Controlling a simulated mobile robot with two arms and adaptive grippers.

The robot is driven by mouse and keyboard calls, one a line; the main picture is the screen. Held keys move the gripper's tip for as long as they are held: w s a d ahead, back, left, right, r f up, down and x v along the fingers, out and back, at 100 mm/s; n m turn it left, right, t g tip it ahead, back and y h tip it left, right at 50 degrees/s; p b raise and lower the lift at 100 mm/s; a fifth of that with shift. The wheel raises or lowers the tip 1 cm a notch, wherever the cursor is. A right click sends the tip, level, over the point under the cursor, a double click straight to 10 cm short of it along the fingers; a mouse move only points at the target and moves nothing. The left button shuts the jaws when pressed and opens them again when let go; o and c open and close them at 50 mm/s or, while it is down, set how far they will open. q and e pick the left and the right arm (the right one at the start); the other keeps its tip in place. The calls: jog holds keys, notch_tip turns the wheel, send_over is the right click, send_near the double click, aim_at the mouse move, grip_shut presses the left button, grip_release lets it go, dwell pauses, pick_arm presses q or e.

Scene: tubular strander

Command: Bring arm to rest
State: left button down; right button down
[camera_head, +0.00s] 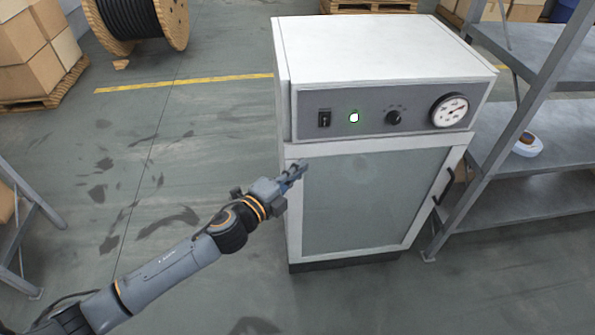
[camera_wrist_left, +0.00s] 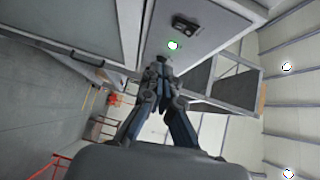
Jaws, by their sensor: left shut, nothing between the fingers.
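My left gripper (camera_head: 292,174) is shut and empty. In the head view it is in front of the upper left part of a white cabinet's (camera_head: 375,48) glass door (camera_head: 372,200), below the control panel. In the left wrist view the closed fingertips (camera_wrist_left: 161,62) point toward the panel, just below its lit green button (camera_wrist_left: 172,45). The same green button (camera_head: 353,118) glows in the head view. I cannot tell whether the fingers touch the cabinet. My right gripper is not in view.
The panel also has a black switch (camera_head: 324,119), a knob (camera_head: 393,118) and a round gauge (camera_head: 450,110). A metal shelf (camera_head: 545,190) stands close on the right. A cable reel (camera_head: 140,22) and stacked boxes (camera_head: 30,45) stand at the back left.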

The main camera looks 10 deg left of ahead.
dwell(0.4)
pick_arm(q)
jog(key=s+a+f+n+g+y, duration=0.1)
jog(key=a+f+n+y, duration=0.25)
jog(key=f, duration=0.75)
jog(key=s+a+f+n+g+y, duration=0.15)
jog(key=a+f+n, duration=0.3)
jog(key=f, duration=0.65)
jog(key=s+a+f+n+g+y, duration=0.1)
jog(key=s+a+f+n+g, duration=0.15)
jog(key=s+f, duration=0.35)
jog(key=s+a+f+n+g+y, duration=0.15)
jog(key=s+a+f, duration=0.25)
jog(key=f, duration=0.5)
jog(key=s+f+n+g, duration=0.2)
jog(key=s+f, duration=0.4)
jog(key=s, duration=0.6)
jog(key=s+f+n+g, duration=0.3)
jog(key=s+f+n, duration=0.1)
jog(key=s, duration=0.8)
jog(key=s+f+n+g+y, duration=0.1)
jog(key=s+f+n+g, duration=0.1)
jog(key=s+f, duration=0.5)
jog(key=s+n, duration=0.1)
jog(key=s, duration=0.5)
jog(key=shift+a+f, duration=0.35)
jog(key=shift+a, duration=0.05)
jog(key=shift+g, duration=0.25)
